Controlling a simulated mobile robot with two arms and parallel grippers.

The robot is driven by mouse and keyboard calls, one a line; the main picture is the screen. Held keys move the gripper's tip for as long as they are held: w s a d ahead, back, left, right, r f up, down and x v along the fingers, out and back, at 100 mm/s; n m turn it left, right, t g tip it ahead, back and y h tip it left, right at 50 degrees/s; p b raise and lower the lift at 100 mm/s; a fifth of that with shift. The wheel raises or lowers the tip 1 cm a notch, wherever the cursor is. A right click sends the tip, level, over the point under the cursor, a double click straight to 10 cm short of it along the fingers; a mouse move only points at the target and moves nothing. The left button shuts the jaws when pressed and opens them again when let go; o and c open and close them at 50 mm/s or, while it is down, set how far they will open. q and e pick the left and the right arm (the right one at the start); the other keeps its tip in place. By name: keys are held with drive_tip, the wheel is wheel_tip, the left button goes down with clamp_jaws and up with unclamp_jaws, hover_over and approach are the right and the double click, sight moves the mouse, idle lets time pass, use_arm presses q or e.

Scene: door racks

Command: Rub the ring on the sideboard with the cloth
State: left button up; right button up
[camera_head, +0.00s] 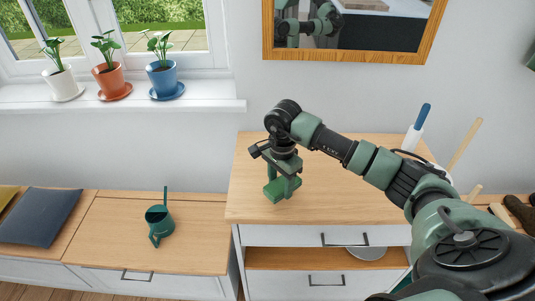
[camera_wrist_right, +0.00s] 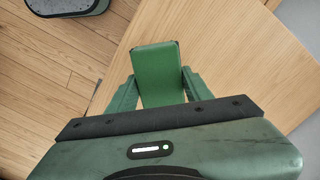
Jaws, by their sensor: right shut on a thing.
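The sideboard (camera_head: 335,203) has a light wooden top and white drawers; it also shows in the right wrist view (camera_wrist_right: 235,60). My right gripper (camera_head: 283,190) is over the left part of this top, pointing down. Whether the cloth touches the wood I cannot tell. I see no ring on the bare wood; the gripper, cloth and arm hide part of the top. My left gripper is not in view.
A white holder with a blue-handled tool (camera_head: 415,135) stands at the sideboard's back right. A mirror (camera_head: 350,57) hangs above. Left is a lower bench (camera_head: 105,222) with a green watering can (camera_head: 158,222) and a cushion (camera_head: 40,216). The top's front left is clear.

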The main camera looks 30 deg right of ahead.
drive_tip(key=shift+r, duration=0.6)
drive_tip(key=shift+s+r+p, duration=0.15)
drive_tip(key=shift+r+p, duration=0.45)
drive_tip(key=shift+r, duration=0.25)
drive_tip(key=shift+r+p, duration=0.35)
drive_tip(key=shift+r, duration=0.4)
drive_tip(key=shift+a, duration=0.15)
